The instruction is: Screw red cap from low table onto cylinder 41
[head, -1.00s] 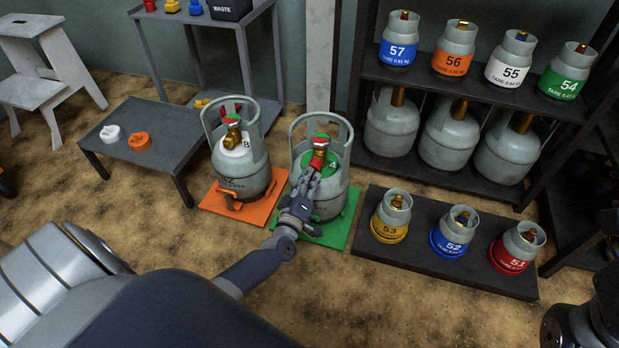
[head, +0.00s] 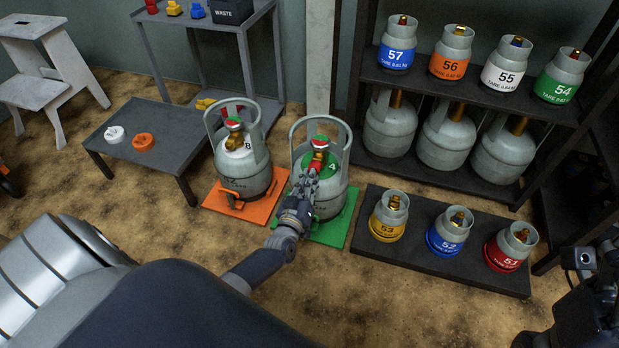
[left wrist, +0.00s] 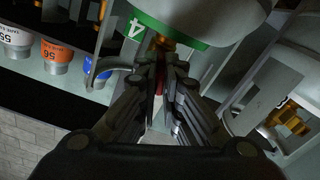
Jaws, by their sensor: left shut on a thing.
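A grey gas cylinder with a green label (head: 336,188) stands upright on a green mat (head: 338,233). A "4" shows on the label; any further digit is hidden. Its brass valve (head: 318,157) has a red and green top. My left gripper (head: 312,172) is shut on a red cap (head: 315,166) in front of the valve. In the left wrist view the red cap (left wrist: 159,80) shows between the fingers, below the brass valve (left wrist: 160,43). I cannot tell whether the cap is threaded on. The low table (head: 172,155) carries a white cap (head: 114,134) and an orange cap (head: 143,141).
A second cylinder (head: 243,175) stands on an orange mat (head: 217,201), close on the left. A low dark platform (head: 405,255) with small numbered cylinders stands on the right, before a loaded shelf (head: 470,93). My right arm (head: 590,300) shows at the right edge.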

